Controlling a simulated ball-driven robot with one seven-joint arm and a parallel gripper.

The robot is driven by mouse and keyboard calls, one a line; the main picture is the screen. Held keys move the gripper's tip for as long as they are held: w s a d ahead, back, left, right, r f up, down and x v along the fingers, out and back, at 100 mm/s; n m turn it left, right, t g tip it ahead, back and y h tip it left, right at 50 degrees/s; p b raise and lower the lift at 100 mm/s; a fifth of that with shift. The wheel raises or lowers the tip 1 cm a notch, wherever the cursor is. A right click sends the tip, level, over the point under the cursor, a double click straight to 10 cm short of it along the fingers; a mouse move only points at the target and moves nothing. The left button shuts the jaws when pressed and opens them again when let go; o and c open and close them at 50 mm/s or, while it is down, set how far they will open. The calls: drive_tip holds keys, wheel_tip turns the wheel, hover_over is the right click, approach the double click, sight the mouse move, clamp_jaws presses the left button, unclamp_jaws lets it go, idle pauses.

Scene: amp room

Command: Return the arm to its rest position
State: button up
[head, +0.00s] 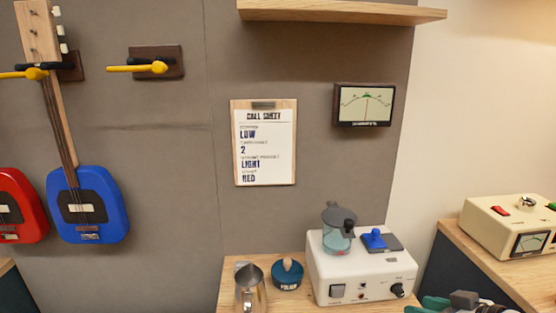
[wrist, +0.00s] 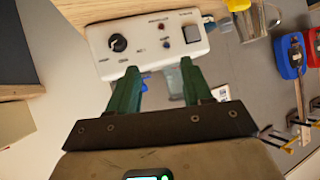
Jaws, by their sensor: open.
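My gripper (wrist: 158,82) has two green fingers, spread apart with nothing held between them. In the wrist view, the fingers point toward the white amp (wrist: 150,48). In the head view, only a green and grey part of my gripper (head: 455,302) shows at the bottom edge, in front of and right of the white amp (head: 345,288). The rest of my arm is out of the frame.
A glass vessel (head: 338,232) and a blue piece (head: 374,239) are on the amp. A metal pitcher (head: 250,290) and a round blue pot (head: 287,276) stand left of it on the wooden bench (head: 236,268). A cream amp (head: 515,225) sits at right.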

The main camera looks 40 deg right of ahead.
drive_tip(key=s+a+f+n+g+y, duration=0.1)
drive_tip(key=a+f+g+y, duration=0.4)
drive_tip(key=a+f, duration=1.15)
drive_tip(key=s+a+f+n+g+h, duration=0.1)
drive_tip(key=s+a+f+g+h, duration=0.3)
drive_tip(key=s, duration=0.3)
drive_tip(key=shift+a+f+n+g, duration=0.15)
drive_tip(key=shift+f+n+g, duration=0.15)
drive_tip(key=shift+g, duration=0.5)
